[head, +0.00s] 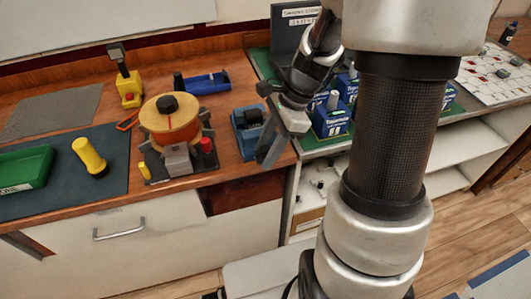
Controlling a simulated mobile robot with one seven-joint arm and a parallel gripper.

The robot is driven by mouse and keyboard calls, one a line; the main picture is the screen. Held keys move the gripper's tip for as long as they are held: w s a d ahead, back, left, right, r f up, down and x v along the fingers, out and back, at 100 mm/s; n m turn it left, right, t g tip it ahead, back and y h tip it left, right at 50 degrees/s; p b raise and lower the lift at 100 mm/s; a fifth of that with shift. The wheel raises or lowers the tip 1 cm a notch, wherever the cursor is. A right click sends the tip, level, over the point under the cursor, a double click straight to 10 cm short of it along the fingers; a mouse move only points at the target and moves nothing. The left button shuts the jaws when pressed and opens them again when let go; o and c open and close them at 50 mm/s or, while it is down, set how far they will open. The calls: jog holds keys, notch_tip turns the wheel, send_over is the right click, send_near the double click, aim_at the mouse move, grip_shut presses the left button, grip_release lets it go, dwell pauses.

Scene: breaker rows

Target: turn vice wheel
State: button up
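My gripper (268,152) hangs at the front edge of the wooden bench, pointing down and left. Its fingers overlap in this view, so I cannot tell the gap between them. A blue vice-like device (239,137) with a dark top part sits just left of my gripper; contact between them is not clear. No separate wheel can be made out on it. Further left, a round orange-yellow drum (158,128) with a black knob (167,104) stands on a dark base with grey metal parts. I cannot tell which of these carries the vice wheel.
A yellow tool (131,90), a blue tray-like piece (207,82), a yellow cylinder (89,155) and a green bin (22,170) lie on the bench. Blue boxes (331,122) stand on a green mat right of my gripper. A drawer front with a handle (119,231) is below.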

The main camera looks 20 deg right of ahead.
jog(key=shift+a+f, duration=0.2)
jog(key=shift+f, duration=0.2)
jog(key=shift+c, duration=0.4)
grip_shut()
jog(key=shift+r, duration=0.1)
jog(key=shift+p, duration=0.4)
